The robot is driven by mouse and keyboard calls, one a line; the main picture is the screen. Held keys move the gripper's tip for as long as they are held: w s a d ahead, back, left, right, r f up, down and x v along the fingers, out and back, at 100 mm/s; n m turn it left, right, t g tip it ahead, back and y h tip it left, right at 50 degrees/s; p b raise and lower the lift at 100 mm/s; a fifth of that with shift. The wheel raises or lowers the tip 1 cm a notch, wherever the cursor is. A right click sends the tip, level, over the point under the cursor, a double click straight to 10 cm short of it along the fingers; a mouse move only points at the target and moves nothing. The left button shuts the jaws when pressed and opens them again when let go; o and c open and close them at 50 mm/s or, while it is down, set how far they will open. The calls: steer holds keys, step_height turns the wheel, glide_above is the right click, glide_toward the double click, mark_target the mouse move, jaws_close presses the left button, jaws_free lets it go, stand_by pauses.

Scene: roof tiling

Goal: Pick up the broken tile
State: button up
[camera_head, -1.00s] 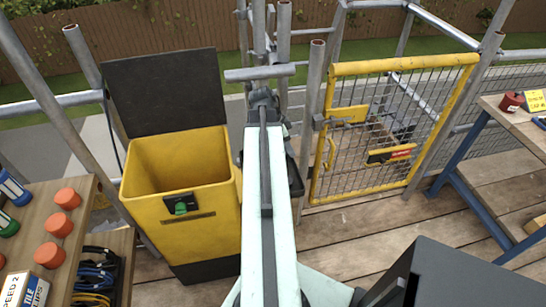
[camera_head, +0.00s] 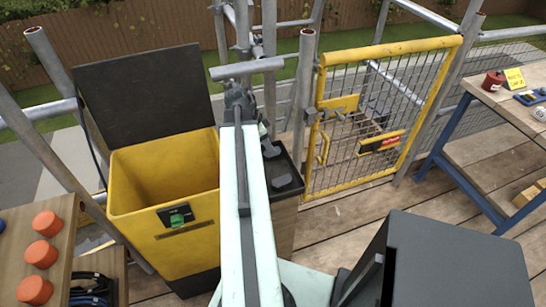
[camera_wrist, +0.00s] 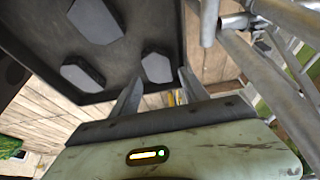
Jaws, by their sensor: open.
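A black tray (camera_wrist: 178,12) fills the upper part of the wrist view and holds dark grey angular tile pieces. One piece (camera_wrist: 157,67) lies near the tray's near edge, between and just beyond my fingertips. A second piece (camera_wrist: 83,72) lies to its left, and a third (camera_wrist: 95,20) farther up. I cannot tell which one is the broken tile. My gripper (camera_wrist: 160,76) is open and empty, its fingers apart at the tray's near edge. In the head view the tray (camera_head: 292,158) shows right of my arm, with dark pieces (camera_head: 282,180) in it; my arm hides its left part.
A yellow bin (camera_head: 160,220) with its black lid raised stands left of my arm. A yellow mesh gate (camera_head: 385,110) and scaffold poles stand behind. A workbench (camera_head: 500,100) is at right, a wooden shelf (camera_head: 60,235) with orange caps at left. Plank floor is clear before the gate.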

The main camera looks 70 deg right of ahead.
steer(key=b+x, duration=0.4)
steer(key=x, duration=0.1)
steer(key=shift+w+a, duration=0.1)
steer(key=shift+a, duration=0.1)
steer(key=shift+r, duration=0.1)
steer(key=shift+c, duration=0.3)
jaws_close()
step_height(320, 180, up, 10)
steer(key=p, duration=1)
